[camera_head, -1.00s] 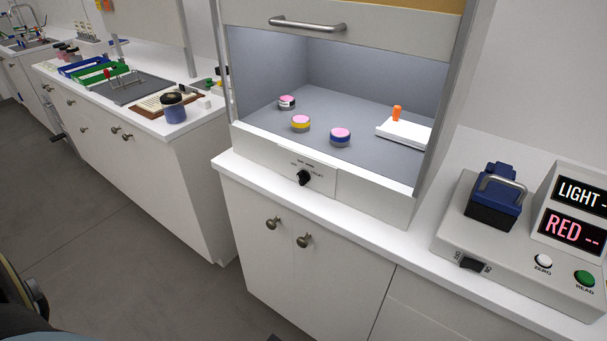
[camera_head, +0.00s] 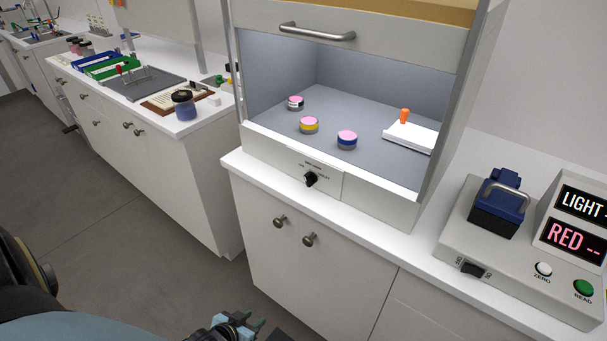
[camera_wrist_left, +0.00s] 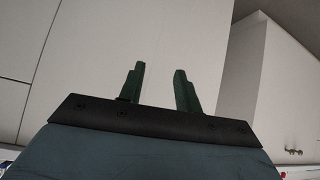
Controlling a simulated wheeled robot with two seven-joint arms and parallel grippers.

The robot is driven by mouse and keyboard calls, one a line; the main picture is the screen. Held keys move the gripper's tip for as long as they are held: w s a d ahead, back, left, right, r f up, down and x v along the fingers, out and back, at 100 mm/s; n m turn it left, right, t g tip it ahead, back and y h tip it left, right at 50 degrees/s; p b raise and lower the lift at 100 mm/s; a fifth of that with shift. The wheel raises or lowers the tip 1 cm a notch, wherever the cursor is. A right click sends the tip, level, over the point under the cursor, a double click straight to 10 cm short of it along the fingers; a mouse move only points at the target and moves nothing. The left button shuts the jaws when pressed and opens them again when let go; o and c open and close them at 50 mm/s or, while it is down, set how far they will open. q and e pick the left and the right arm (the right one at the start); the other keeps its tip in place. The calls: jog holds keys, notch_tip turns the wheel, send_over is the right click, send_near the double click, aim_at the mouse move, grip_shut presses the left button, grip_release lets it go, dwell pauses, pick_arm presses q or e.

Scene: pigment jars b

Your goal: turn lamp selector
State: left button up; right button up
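The lamp selector (camera_head: 311,179) is a black knob on the white front panel (camera_head: 278,160) of the fume-hood-like cabinet, with small print around it. My left gripper (camera_head: 252,328) shows at the bottom edge of the head view, low in front of the lower cupboard doors and well below the knob. In the left wrist view, its two green fingers (camera_wrist_left: 158,88) stand apart with nothing between them, facing white cabinet fronts. The knob is not in the wrist view. My right gripper is not in view.
Inside the cabinet stand a pink-and-black jar (camera_head: 296,103), a yellow-banded jar (camera_head: 309,125), a blue-banded jar (camera_head: 347,140) and a white plate (camera_head: 411,137) with an orange piece. A meter (camera_head: 459,252) stands at right. Door knobs (camera_head: 279,222) stick out below.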

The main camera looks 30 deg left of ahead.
pick_arm(q)
jog(key=w+a+r+n+t+p, duration=0.1)
jog(key=w+r+t, duration=0.1)
jog(key=w+r, duration=0.45)
jog(key=w+a+r+t, duration=0.1)
jog(key=w+r+t, duration=0.15)
jog(key=r, duration=0.65)
jog(key=t+h+p, duration=0.1)
jog(key=t+h, duration=0.1)
jog(key=t, duration=0.2)
send_near(305, 178)
jog(key=shift+n, duration=0.4)
jog(key=w, duration=0.5)
jog(key=w+d, duration=0.1)
jog(key=w, duration=0.2)
jog(key=shift+w+b, duration=0.35)
jog(key=shift+c, duration=0.2)
grip_shut()
